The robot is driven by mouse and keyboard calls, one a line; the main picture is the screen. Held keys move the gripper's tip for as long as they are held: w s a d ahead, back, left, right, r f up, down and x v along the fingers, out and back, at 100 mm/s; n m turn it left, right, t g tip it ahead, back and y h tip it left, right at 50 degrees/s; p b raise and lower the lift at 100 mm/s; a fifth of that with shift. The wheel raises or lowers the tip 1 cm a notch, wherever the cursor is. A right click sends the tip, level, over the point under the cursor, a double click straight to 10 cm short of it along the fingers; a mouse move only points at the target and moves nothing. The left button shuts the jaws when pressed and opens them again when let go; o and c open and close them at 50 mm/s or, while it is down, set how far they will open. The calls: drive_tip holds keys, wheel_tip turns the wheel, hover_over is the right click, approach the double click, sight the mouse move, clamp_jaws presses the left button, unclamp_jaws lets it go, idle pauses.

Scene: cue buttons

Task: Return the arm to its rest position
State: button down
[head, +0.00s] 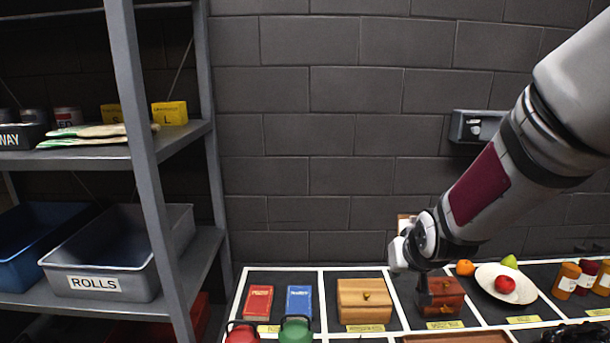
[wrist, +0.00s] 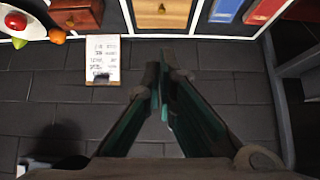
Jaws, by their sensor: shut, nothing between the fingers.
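My arm comes in from the upper right of the head view and bends down above the table. My gripper (head: 422,290) hangs in front of the dark red wooden box there. In the wrist view my gripper (wrist: 165,75) has its two dark green fingers drawn together, with nothing between them. The fingers show against the dark brick wall, clear of the boxes and books. No rest position is marked in either view.
The white-lined table holds a light wooden box (head: 365,300), a red book (head: 258,302), a blue book (head: 299,301) and a plate (head: 490,273) with fruit. A grey shelf post (head: 135,120) stands left. A grey wall box (head: 475,126) and white notice (wrist: 103,58) are behind.

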drive_tip(key=s+r+g, duration=0.1)
drive_tip(key=s+r, duration=0.3)
drive_tip(key=s, duration=0.5)
drive_tip(key=s+r, duration=0.4)
drive_tip(key=s, duration=0.4)
drive_tip(key=s+r+g, duration=0.1)
drive_tip(key=s+r, duration=0.3)
drive_tip(key=s, duration=0.5)
drive_tip(key=shift+s+a+r+g+b, duration=0.2)
drive_tip(key=shift+s+r+g+b, duration=0.1)
drive_tip(key=shift+r, duration=0.05)
